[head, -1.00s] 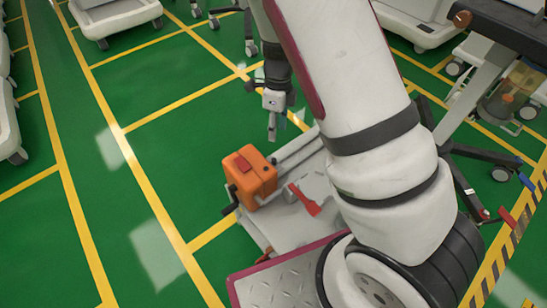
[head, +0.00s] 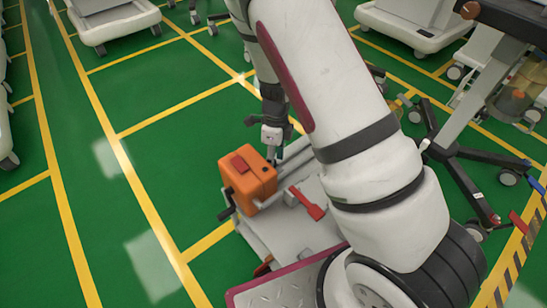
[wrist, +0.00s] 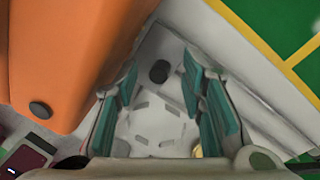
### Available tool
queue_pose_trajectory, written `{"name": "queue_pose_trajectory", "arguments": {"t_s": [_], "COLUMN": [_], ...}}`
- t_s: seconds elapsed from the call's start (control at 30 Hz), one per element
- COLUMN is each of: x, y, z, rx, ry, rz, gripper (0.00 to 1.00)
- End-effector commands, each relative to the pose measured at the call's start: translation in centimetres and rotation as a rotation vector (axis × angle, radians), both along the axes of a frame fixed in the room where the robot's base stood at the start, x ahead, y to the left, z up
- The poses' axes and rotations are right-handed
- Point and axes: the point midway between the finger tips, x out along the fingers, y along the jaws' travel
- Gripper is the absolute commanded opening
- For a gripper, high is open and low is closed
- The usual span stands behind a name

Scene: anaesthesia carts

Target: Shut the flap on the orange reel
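The orange reel (head: 246,190) is a boxy orange unit with a dark crank at its left side. It stands on the grey cart deck in front of my base. A red patch (head: 240,164) lies on its top; I cannot tell whether this is the flap. My gripper (head: 276,158) points down close beside the reel's rear right side. In the wrist view the two teal finger pads are apart with nothing held between them (wrist: 160,95). The reel's orange wall (wrist: 75,50) fills the left of that view, with a dark round knob low on it. Contact cannot be told.
A red handle (head: 307,204) lies on the grey deck (head: 280,232) right of the reel. A black-legged stand (head: 465,160) is at the right. White carts (head: 112,18) stand at the back. Green floor left of the reel is clear.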

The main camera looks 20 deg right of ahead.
Motion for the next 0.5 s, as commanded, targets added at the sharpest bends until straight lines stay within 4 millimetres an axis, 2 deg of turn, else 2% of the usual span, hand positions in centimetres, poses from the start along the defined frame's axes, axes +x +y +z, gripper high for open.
{"name": "queue_pose_trajectory", "arguments": {"t_s": [0.07, 0.1, 0.23, 0.27, 0.5], "x": [-0.01, 0.0, 0.0, 0.0, 0.03], "y": [0.0, 0.0, 0.0, 0.01, -0.01], "z": [0.02, 0.03, 0.03, 0.03, 0.02], "rx": [0.0, 0.0, 0.0, 0.0, 0.006], "ry": [0.0, 0.0, 0.0, 0.0, 0.001], "rz": [0.0, 0.0, 0.0, 0.0, 0.0], "gripper": [0.37, 0.32, 0.03, 0.0, 0.0]}}
